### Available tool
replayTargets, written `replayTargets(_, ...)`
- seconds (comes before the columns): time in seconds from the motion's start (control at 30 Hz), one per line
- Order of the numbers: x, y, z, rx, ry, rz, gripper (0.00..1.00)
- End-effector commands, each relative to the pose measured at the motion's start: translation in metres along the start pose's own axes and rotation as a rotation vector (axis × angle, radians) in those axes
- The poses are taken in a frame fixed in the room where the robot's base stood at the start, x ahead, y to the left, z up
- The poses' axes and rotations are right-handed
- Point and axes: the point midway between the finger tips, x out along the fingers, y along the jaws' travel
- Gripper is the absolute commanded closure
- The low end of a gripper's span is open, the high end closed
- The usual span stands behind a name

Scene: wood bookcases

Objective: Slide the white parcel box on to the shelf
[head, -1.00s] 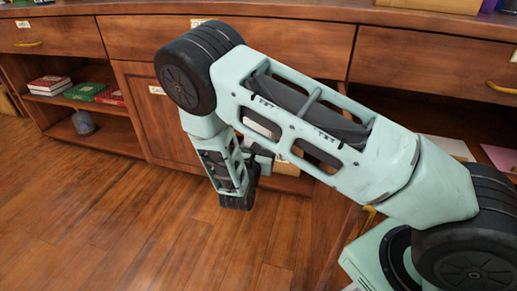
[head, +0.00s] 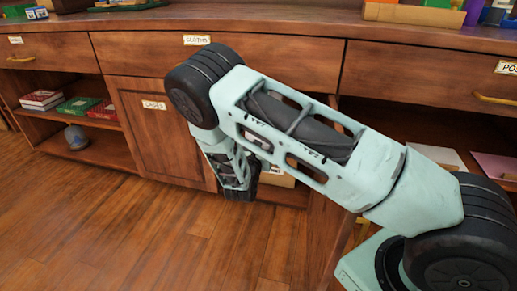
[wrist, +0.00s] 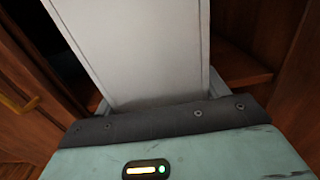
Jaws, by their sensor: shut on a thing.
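The white parcel box (wrist: 135,45) fills the upper middle of the wrist view and stretches away from my gripper (wrist: 155,112). My gripper is shut on its near end. The lower open shelf (wrist: 238,68) shows as dark wood to the right of the box in the wrist view. The box's far end is out of frame, so I cannot tell how it rests on the shelf.
A brown carton (head: 277,178) sits in the low opening behind my arm. A cupboard door (head: 158,130) stands to its left. Books (head: 42,99) and a grey-blue object (head: 76,137) occupy the left shelves. A yellow handle (wrist: 18,103) shows at left in the wrist view. The floor (head: 130,230) is clear.

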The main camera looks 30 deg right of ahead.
Motion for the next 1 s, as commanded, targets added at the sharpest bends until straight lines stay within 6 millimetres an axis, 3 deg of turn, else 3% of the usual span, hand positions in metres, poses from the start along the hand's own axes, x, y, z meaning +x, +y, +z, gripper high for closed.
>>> replayTargets(1.0,0.078,-0.001,-0.001,0.000,-0.003,-0.003,0.60)
